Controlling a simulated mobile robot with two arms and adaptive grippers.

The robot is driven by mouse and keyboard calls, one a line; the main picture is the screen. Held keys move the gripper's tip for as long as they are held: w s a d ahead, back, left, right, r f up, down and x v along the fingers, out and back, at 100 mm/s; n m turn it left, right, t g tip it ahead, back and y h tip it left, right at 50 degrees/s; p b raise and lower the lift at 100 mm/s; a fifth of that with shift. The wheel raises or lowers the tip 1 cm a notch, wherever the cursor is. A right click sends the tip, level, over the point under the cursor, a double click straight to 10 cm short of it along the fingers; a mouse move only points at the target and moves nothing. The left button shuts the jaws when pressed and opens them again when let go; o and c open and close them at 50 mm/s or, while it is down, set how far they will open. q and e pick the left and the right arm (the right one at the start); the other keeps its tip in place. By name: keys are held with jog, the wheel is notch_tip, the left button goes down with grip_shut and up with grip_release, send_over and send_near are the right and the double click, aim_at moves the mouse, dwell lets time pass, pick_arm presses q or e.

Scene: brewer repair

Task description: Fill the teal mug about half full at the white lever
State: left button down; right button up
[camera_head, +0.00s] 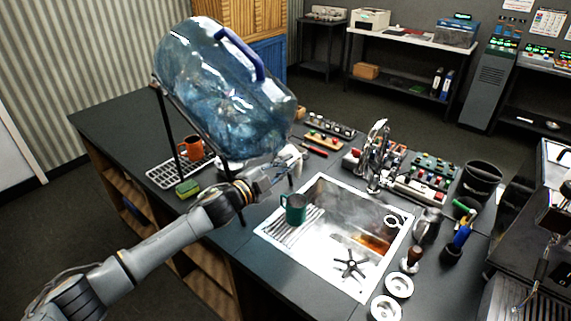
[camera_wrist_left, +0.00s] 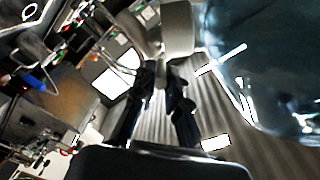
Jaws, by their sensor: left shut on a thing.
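The teal mug (camera_head: 295,209) stands upright on the ribbed drainboard at the left of the sink; its contents are not readable. A big blue water bottle (camera_head: 222,95) lies tilted in a dark stand, with a white tap area (camera_head: 291,155) under its lower end. My left gripper (camera_head: 284,172) is above and slightly left of the mug, at this tap. In the left wrist view its dark fingers (camera_wrist_left: 162,98) close near a pale piece (camera_wrist_left: 173,32), seemingly the white lever; the exact contact is hard to see. My right gripper is out of view.
The metal sink (camera_head: 340,250) holds a brownish patch and a black star-shaped part. A chrome machine (camera_head: 375,155) stands behind it. White cups (camera_head: 398,285) are at the front right.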

pick_arm(q)
jog(key=c, duration=1.4)
grip_release()
jog(key=shift+o, duration=0.2)
jog(key=v, duration=1.2)
